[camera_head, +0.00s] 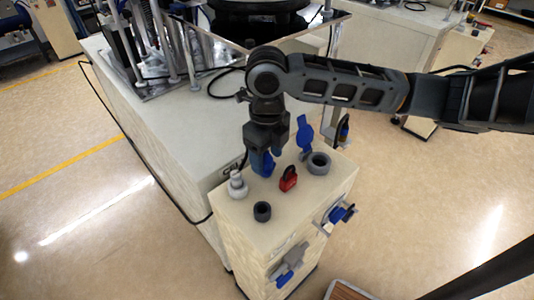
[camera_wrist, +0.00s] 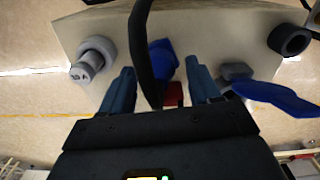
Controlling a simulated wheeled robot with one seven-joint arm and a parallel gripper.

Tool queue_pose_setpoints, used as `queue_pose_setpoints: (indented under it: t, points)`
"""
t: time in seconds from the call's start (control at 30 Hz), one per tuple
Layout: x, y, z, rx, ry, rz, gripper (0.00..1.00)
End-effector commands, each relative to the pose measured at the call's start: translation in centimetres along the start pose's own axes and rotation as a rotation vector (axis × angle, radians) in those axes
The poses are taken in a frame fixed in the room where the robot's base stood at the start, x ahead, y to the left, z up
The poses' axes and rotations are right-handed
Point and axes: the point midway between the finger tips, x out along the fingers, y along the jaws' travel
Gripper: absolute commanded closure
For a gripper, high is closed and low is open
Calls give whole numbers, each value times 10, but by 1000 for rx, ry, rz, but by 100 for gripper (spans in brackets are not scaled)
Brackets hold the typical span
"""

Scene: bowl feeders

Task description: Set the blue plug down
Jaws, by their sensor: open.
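The blue plug (camera_head: 263,163) is at the far left part of the cabinet top, directly below my gripper (camera_head: 268,150), which partly hides it in the head view. In the wrist view the blue plug (camera_wrist: 164,58) shows between the two fingers of my gripper (camera_wrist: 162,85), with a gap on either side. The gripper is open and its fingers point down. A dark curved strip crosses in front of the plug in the wrist view and hides its left part. I cannot tell whether the plug's base is fully resting on the top.
A red padlock (camera_head: 288,179) stands close to the plug. The front of the cabinet top (camera_head: 292,217) is clear.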

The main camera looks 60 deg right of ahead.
Motion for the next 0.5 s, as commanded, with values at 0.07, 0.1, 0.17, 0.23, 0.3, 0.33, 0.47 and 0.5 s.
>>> queue_pose_setpoints:
  t: [0.07,0.1,0.17,0.23,0.3,0.33,0.47,0.5]
  points:
    - [-7,0,0,0,-2,-1,38]
    - [-12,0,0,0,-2,-2,38]
    - [-22,0,1,-1,-3,-1,38]
    - [-36,0,0,-3,-3,-3,38]
    - [-51,0,1,-2,-3,-2,38]
    - [-58,-1,1,-3,-4,-3,38]
    - [-84,-1,1,-2,-3,-3,38]
    - [-91,0,0,-2,-3,-2,38]
